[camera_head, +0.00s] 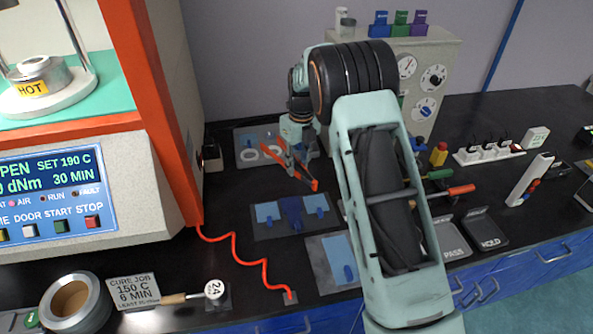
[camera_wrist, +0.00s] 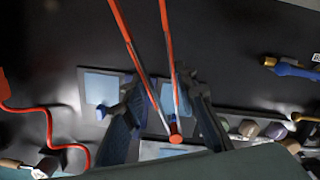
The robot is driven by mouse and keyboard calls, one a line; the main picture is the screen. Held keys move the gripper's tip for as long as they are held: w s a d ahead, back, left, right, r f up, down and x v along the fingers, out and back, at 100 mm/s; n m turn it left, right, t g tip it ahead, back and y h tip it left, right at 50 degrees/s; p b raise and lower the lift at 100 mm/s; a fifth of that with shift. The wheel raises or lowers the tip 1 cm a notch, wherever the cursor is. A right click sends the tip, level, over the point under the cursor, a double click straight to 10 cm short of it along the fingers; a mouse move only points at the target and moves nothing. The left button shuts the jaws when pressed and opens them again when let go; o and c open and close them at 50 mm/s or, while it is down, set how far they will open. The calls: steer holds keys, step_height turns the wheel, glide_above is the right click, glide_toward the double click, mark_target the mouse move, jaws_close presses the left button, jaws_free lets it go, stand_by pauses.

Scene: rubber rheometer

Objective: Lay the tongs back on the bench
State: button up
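The tongs (camera_head: 292,168) have orange-red arms with grey metal stretches and show below my wrist in the head view. In the wrist view the tongs (camera_wrist: 145,62) run from the top edge down between my fingers to a red end near the bottom middle. My gripper (camera_head: 296,146) points down over the back of the bench. In the wrist view my gripper (camera_wrist: 167,88) has one dark finger on each side of the tongs, closed against them. The tongs appear held above the black bench (camera_head: 225,215); the exact gap is hard to tell.
A mat with blue pieces (camera_head: 290,216) lies below the tongs, with a grey plate (camera_head: 333,262) in front. The press (camera_head: 90,190) stands left, with a coiled red cord (camera_head: 240,250) beside it. PASS and HOLD trays (camera_head: 485,228) lie right. Bare bench shows around the cord.

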steer(key=shift+w+a+f, duration=0.1)
steer(key=shift+w+f, duration=0.15)
steer(key=shift+f, duration=0.8)
steer(key=shift+w+a+f, duration=0.1)
steer(key=shift+w+f, duration=0.15)
steer(key=shift+f, duration=0.75)
steer(key=shift+f, duration=0.1)
steer(key=shift+f, duration=0.25)
steer(key=o, duration=0.6)
steer(key=shift+c, duration=0.2)
steer(key=shift+r, duration=0.7)
step_height(320, 180, up, 11)
steer(key=shift+s+d+r, duration=0.15)
steer(key=shift+s+d, duration=0.2)
steer(key=shift+s, duration=0.1)
